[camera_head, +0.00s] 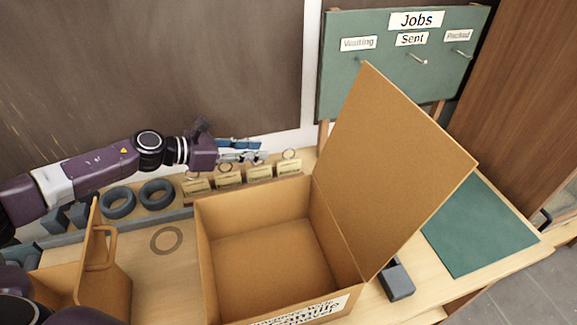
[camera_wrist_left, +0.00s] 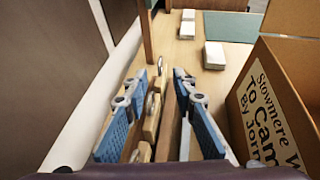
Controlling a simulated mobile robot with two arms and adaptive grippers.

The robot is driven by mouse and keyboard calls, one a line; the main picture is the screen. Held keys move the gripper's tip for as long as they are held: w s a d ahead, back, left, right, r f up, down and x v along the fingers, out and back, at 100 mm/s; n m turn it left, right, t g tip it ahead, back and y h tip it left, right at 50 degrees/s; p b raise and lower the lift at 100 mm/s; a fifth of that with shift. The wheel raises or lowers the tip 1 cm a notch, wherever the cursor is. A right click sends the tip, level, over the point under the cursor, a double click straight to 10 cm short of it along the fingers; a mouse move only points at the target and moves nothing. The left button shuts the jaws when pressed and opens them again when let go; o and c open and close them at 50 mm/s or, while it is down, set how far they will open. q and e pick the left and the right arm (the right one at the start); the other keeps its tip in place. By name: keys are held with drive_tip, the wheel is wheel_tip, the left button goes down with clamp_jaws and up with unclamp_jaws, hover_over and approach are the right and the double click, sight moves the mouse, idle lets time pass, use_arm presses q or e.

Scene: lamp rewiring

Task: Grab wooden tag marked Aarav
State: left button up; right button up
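Several wooden tags with metal rings stand in a row at the back of the bench, among them a far-left tag (camera_head: 195,187), a second tag (camera_head: 230,179), a third tag (camera_head: 259,173) and a far-right tag (camera_head: 289,167). Their lettering is too small to read, so I cannot tell which is Aarav. No grip on a tag shows. My right gripper is not in view.
A large open cardboard box (camera_head: 270,248) with a raised flap (camera_head: 395,150) stands in front of the tags. A green Jobs board (camera_head: 385,75) with pegs stands behind. Grey rings (camera_head: 157,194) and a smaller wooden box (camera_head: 85,290) are at left. A green mat (camera_head: 475,230) is clear.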

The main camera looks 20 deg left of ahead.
sight(278, 162)
use_arm(q)
drive_tip(key=x, duration=0.2)
drive_tip(key=f+p+x, duration=0.1)
drive_tip(key=x, duration=0.2)
drive_tip(key=p+x, duration=0.1)
drive_tip(key=x, duration=0.2)
drive_tip(key=shift+a+f, duration=0.2)
drive_tip(key=shift+f, duration=0.05)
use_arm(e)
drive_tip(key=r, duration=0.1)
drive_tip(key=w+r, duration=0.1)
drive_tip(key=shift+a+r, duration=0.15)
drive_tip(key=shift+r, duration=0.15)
use_arm(q)
drive_tip(key=shift+c, duration=0.6)
clamp_jaws()
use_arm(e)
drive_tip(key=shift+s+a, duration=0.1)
